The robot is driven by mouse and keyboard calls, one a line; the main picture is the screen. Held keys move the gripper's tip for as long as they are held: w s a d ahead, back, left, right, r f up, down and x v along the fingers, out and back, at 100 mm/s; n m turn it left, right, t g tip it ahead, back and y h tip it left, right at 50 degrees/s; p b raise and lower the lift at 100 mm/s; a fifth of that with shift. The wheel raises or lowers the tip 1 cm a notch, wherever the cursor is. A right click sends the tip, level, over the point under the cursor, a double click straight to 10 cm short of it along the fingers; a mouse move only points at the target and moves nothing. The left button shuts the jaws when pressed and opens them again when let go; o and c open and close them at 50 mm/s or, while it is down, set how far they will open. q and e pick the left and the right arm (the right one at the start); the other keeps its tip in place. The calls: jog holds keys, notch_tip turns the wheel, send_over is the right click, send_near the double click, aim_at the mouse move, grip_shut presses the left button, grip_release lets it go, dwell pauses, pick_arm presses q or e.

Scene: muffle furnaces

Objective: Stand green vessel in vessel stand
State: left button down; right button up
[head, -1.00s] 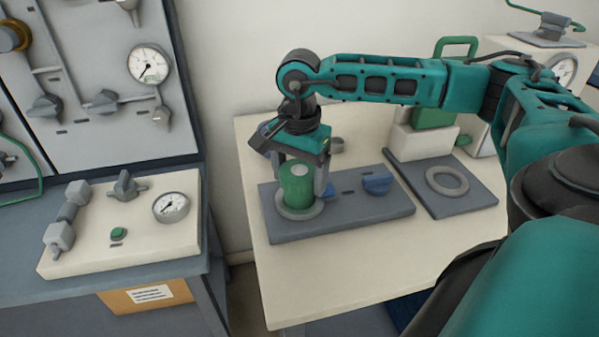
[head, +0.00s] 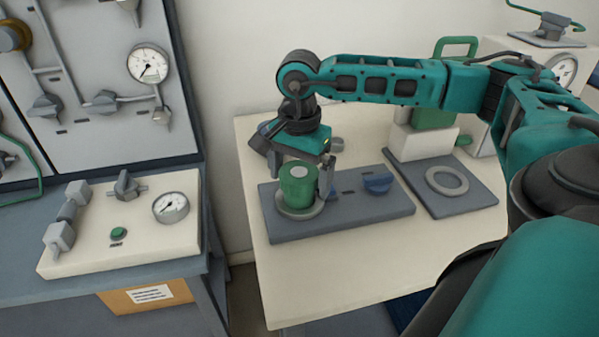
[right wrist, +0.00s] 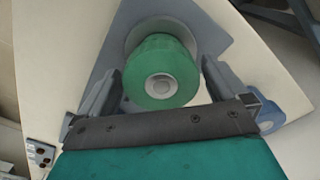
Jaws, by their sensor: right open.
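The green vessel (head: 297,188) stands upright in the grey ring of the vessel stand (head: 300,213), at the left end of a blue-grey plate. In the right wrist view the vessel (right wrist: 160,72) shows from above, with a pale disc on its top. My right gripper (head: 302,170) is open and empty, just behind and above the vessel in the head view. In the wrist view its two fingers are spread on either side of the vessel, with visible gaps. One finger is mostly hidden behind the vessel in the head view. My left gripper is not in view.
The plate (head: 345,222) also bears a blue knob (head: 377,182). To its right lies another plate with a flat grey ring (head: 447,180). A white block (head: 425,141) and a green-handled item stand behind. A panel box with a gauge (head: 171,207) sits left. The table front is clear.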

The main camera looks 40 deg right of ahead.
notch_tip(320, 180, up, 4)
pick_arm(q)
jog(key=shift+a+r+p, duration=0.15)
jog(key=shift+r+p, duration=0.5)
jog(key=shift+p, duration=0.1)
pick_arm(e)
notch_tip(320, 180, up, 9)
